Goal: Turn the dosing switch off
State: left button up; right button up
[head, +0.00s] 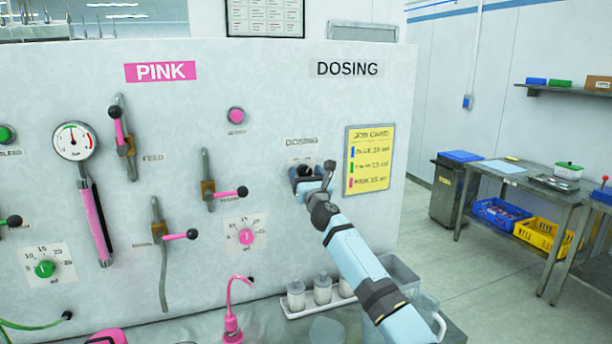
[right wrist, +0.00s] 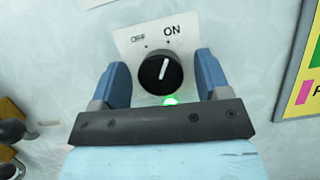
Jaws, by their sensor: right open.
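The dosing switch (right wrist: 160,73) is a round black knob on a white plate marked OFF at left and ON at right. Its white pointer line tilts slightly right of upright, toward ON. A green light (right wrist: 171,101) glows just below it. My right gripper (right wrist: 160,85) is open, with one blue finger on each side of the knob and gaps between fingers and knob. In the head view my right gripper (head: 312,178) is at the panel below the small DOSING label (head: 301,141) and hides most of the switch. My left gripper is not in view.
A yellow job card (head: 369,160) is on the panel right of the switch. Pink-handled levers (head: 222,194) and a pink dial (head: 246,237) are to the left. White-capped bottles (head: 322,288) stand on a tray below. A side table (head: 520,180) is at right.

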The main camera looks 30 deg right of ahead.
jog(key=c, duration=0.9)
jog(key=shift+c, duration=0.2)
